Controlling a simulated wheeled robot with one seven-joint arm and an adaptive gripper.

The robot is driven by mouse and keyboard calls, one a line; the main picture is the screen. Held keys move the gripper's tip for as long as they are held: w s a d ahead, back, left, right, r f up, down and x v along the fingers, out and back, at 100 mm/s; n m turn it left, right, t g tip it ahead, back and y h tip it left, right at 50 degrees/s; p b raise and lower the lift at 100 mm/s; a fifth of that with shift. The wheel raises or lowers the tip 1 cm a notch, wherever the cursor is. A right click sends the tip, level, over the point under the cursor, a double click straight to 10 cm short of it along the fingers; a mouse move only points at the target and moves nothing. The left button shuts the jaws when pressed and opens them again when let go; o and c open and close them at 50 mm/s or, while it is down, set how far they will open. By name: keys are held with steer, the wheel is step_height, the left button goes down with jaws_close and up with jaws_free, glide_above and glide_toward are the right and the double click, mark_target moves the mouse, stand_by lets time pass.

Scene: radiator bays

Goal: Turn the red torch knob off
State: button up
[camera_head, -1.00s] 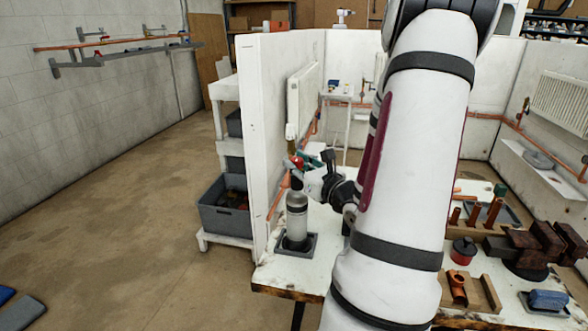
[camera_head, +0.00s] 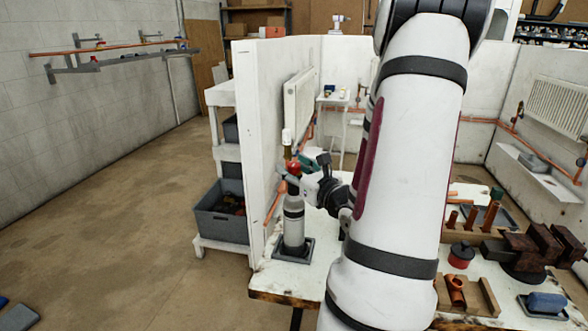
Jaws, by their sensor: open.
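The torch stands upright as a pale grey canister (camera_head: 294,232) with a dark band, in a dark square base on the bench, close to the white partition. Its red knob (camera_head: 294,168) shows at the top, with a brass-coloured and white piece above it. My gripper (camera_head: 307,178) is right of the torch top, at about the knob's height. Its jaws are open and small in view. I cannot tell whether a finger touches the knob or which way the knob is turned. A green part (camera_head: 305,163) shows between the knob and my gripper.
The white partition (camera_head: 258,130) stands just left of the torch. My arm hides much of the bench's middle. Copper pipe pieces (camera_head: 491,214), a dark red pot (camera_head: 461,254) and a blue block (camera_head: 546,302) lie on the right. A grey bin (camera_head: 221,225) sits on the shelf at left.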

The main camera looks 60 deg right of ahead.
mark_target(294, 164)
step_height(294, 164, up, 10)
steer(key=shift+f, duration=0.1)
stand_by(0.4)
stand_by(0.5)
